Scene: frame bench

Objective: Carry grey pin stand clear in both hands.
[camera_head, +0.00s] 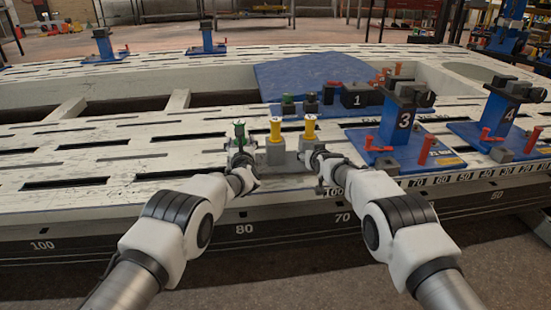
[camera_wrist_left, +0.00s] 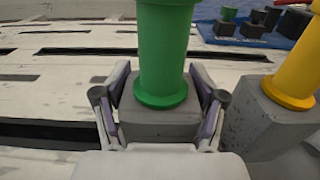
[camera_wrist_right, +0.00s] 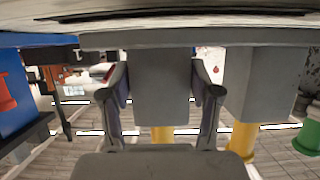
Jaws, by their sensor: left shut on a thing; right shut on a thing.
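The grey pin stand (camera_head: 276,153) is at the front edge of the white slotted bench top, with a green pin (camera_head: 239,133) and two yellow pins (camera_head: 275,130) (camera_head: 310,128) upright in its blocks. My left gripper (camera_head: 242,164) is shut on the block under the green pin; this block (camera_wrist_left: 160,122) is between its fingers in the left wrist view. My right gripper (camera_head: 316,158) is shut on the block at the other end; this block (camera_wrist_right: 160,75) shows upside down in the right wrist view. I cannot tell whether the stand touches the bench.
Right of the stand is a blue fixture marked 3 (camera_head: 404,122) with red handles; a fixture marked 4 (camera_head: 508,115) is farther right. Behind is a blue plate (camera_head: 300,75) with dark blocks and a block marked 1 (camera_head: 356,96). The bench to the left (camera_head: 110,165) is clear but slotted.

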